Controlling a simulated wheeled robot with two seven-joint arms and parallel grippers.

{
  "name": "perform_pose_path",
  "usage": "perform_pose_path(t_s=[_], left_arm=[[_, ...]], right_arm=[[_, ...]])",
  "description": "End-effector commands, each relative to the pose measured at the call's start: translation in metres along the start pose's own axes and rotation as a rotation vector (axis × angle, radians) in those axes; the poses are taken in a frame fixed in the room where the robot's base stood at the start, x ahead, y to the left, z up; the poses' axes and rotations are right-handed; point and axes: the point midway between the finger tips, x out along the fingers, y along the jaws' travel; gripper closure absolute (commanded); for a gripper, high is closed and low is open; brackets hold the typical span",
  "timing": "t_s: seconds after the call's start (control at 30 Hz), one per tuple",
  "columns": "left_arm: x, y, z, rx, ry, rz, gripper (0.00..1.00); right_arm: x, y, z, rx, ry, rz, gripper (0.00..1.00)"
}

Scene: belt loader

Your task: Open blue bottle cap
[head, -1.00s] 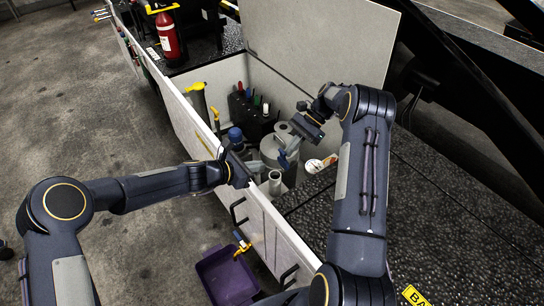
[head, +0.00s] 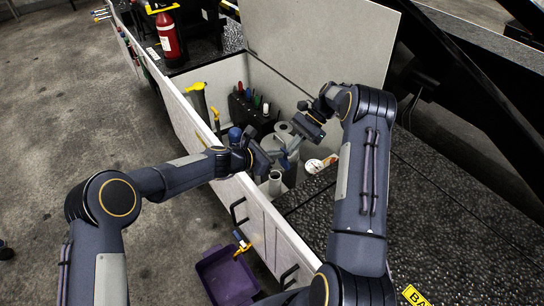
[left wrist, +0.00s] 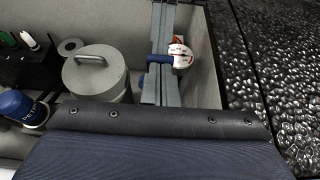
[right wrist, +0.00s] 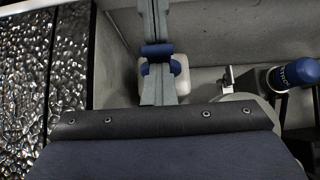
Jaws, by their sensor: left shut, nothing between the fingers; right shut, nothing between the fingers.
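A blue-topped bottle (head: 235,134) stands inside the open compartment, near its front wall. Its lettered blue part shows at the left edge of the left wrist view (left wrist: 20,108) and at the right of the right wrist view (right wrist: 295,74). My left gripper (head: 264,160) is shut and empty, just right of that bottle and over the compartment. My right gripper (head: 286,158) is shut and empty, over the compartment by the grey lidded can (left wrist: 95,75). A small white item with red markings (left wrist: 180,54) lies in the compartment corner beyond the fingers, partly hidden.
The compartment has a long white front wall (head: 190,115) and a raised lid (head: 320,45). A black holder (head: 240,105) with coloured handles stands at its back. A grey tube (head: 275,183) is near the front wall. A purple bin (head: 228,275) is on the floor outside.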

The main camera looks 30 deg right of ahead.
Motion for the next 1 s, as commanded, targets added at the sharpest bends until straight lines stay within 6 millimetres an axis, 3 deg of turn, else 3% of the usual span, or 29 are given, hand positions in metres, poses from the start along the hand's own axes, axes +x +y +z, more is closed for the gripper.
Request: perform_pose_path(t_s=[0.23, 0.6, 0.87, 1.0], left_arm=[[0.001, -0.001, 0.004, 0.000, -0.006, 0.000, 1.00], [0.002, -0.002, 0.005, 0.001, -0.008, -0.001, 1.00], [0.001, -0.001, 0.004, 0.000, -0.005, -0.001, 1.00], [0.001, -0.001, 0.003, 0.000, -0.004, 0.000, 1.00]], right_arm=[[0.005, 0.000, 0.004, -0.005, -0.018, 0.012, 0.99], [0.008, 0.000, 0.006, -0.006, -0.023, 0.016, 0.53], [0.004, 0.000, 0.003, -0.004, -0.014, 0.009, 0.53], [-0.010, -0.001, 0.003, -0.004, -0.012, 0.006, 0.53]])
